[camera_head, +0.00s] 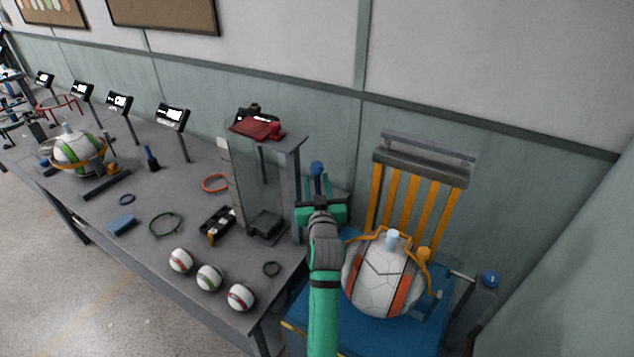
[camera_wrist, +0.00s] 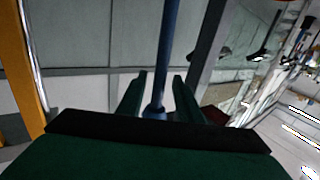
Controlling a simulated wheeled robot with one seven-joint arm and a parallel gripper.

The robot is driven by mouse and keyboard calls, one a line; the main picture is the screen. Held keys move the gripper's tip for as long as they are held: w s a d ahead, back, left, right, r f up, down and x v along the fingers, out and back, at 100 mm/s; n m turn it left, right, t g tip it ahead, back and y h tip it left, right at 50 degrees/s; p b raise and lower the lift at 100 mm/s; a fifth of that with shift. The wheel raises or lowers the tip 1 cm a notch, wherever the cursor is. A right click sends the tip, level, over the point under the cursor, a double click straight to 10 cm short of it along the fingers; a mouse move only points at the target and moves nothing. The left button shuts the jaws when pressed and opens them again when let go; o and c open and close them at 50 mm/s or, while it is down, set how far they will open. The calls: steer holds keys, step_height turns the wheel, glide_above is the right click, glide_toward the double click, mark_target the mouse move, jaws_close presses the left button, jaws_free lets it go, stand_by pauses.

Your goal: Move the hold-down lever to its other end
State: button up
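A lever with a blue knob (camera_head: 317,168) stands upright beside the blue press base (camera_head: 296,318), at its back left. I take it for the hold-down lever, though the view does not settle this. My gripper (camera_head: 319,192) is at its stem, just below the knob. In the wrist view a blue rod (camera_wrist: 165,55) runs up between my two fingers (camera_wrist: 160,90). The fingers look spread, with a gap on the rod's right side. Whether either finger touches it cannot be told. My gripper hides the lever's lower part.
A white-and-orange ball (camera_head: 383,278) sits in the press under an orange clamp (camera_head: 424,255), before orange slats (camera_head: 408,205). Another blue knob (camera_head: 490,279) is at the right. The grey table (camera_head: 190,225) at left holds several balls, rings and a tall frame (camera_head: 290,190) close to my gripper.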

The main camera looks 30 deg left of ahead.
steer(key=shift+w, duration=0.25)
